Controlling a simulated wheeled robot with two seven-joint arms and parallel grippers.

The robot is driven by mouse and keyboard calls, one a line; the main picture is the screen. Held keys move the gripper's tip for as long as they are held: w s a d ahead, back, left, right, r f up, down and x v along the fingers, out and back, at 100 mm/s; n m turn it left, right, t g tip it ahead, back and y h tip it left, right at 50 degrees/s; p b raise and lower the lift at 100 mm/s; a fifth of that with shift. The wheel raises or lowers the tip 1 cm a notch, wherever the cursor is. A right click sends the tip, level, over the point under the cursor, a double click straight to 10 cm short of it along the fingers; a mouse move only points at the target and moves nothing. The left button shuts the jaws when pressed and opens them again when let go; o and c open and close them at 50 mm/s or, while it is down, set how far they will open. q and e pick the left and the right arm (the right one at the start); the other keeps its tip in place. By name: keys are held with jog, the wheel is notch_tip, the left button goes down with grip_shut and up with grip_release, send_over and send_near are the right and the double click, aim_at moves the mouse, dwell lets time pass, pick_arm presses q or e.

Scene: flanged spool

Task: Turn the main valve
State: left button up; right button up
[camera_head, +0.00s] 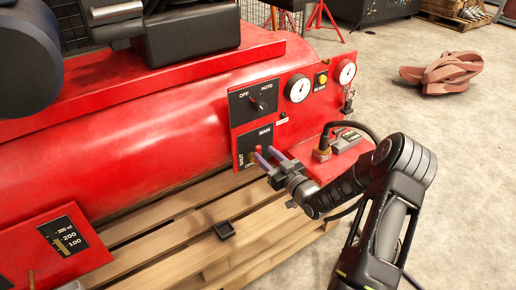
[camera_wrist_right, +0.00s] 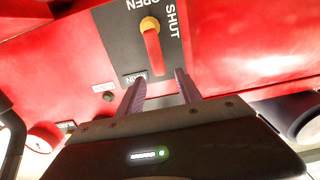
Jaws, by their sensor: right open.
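The main valve (camera_head: 258,149) is a red lever on a black plate (camera_head: 246,139) marked MAIN, on the front of the red machine. In the right wrist view the red lever (camera_wrist_right: 153,52) runs from a yellow hub (camera_wrist_right: 149,24) toward my gripper, with SHUT and OPEN lettered beside the hub. My right gripper (camera_head: 264,153) is open in front of the plate. In the wrist view its two fingertips (camera_wrist_right: 160,75) stand on either side of the lever's free end; I cannot tell whether they touch it. My left gripper is out of view.
Above the plate are an OFF/AUTO switch (camera_head: 259,104), two gauges (camera_head: 298,88) and a yellow button (camera_head: 321,79). A wooden pallet (camera_head: 180,236) lies below.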

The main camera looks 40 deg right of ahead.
aim_at(259, 149)
jog(key=w, duration=0.5)
jog(key=shift+w+d+b, duration=0.1)
jog(key=shift+w+b, duration=0.05)
jog(key=shift+b, duration=0.25)
grip_shut()
dwell(1.0)
